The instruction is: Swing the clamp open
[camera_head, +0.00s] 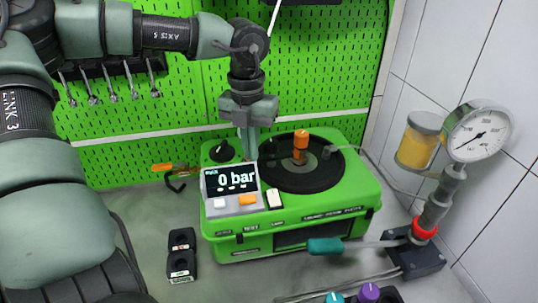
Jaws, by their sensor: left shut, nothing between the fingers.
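The green pump testbench (350,218) stands on the grey bench. An upright orange piece (301,142), which looks like the clamp's knob or handle, stands over the middle of the round black plate (280,178) on its top. I cannot tell the clamp's swing position from this view. My left gripper (248,150) points down, shut and empty, to the left of the orange piece and apart from it. Its fingertips are close behind the display (230,185), which reads 0 bar and partly hides the area below them. My right gripper is not in view.
A pressure gauge (478,133), a jar of yellow liquid (420,140) and a pump with a teal-handled lever (327,246) are at the right. A black block (181,255) lies at the front left. A green pegboard (330,70) closes off the back.

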